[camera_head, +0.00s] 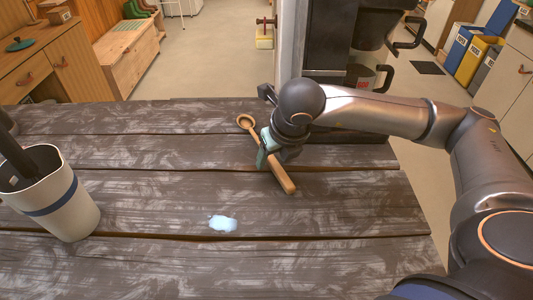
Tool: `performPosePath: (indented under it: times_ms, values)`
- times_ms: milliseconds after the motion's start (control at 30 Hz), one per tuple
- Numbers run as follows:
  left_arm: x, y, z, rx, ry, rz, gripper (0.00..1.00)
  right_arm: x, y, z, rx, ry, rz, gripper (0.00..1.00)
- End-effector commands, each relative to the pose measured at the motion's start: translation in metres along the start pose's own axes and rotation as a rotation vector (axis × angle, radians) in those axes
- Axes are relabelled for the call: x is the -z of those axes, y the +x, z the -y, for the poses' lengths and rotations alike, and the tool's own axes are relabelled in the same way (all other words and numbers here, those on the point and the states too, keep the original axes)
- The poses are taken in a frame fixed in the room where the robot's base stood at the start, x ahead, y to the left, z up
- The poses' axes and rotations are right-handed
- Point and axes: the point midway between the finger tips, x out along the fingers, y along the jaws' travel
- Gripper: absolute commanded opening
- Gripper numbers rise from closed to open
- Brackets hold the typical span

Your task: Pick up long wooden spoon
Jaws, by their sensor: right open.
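The long wooden spoon (284,180) lies slantwise on the dark plank table, its round bowl end at the upper left and its thick handle end at the lower right. My right gripper (265,155) is over the middle of the spoon, reaching in from the right. Its jaws are open, with the teal-coloured fingertips close to the handle. The gripper hides part of the handle, and I cannot tell whether a finger touches it.
A white container with a blue band (62,208) stands at the table's left, with a dark object in it. A pale blue patch (222,223) lies on the table (160,180) below the spoon. The table around the spoon is otherwise clear.

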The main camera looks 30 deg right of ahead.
Motion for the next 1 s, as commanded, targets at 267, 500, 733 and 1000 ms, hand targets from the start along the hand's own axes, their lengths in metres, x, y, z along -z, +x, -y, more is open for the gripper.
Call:
performPosePath:
  times_ms: [267,500,733,1000]
  values:
    - [-0.0004,0.0008,0.0002,0.000,0.000,-0.001,0.60,0.0001,0.0003,-0.0002,0.000,0.000,0.000,0.39]
    - [-0.0003,0.0008,0.0002,0.000,0.001,-0.001,0.60,0.0002,0.0004,-0.0002,-0.001,0.000,0.000,0.12]
    - [-0.0002,0.0008,0.0002,0.000,0.001,-0.001,0.60,0.0002,0.0004,-0.0002,0.000,0.000,0.000,0.00]
    - [-0.0001,0.0008,0.0002,0.000,0.001,-0.001,0.60,0.0002,0.0004,-0.0001,0.000,0.000,0.000,0.00]
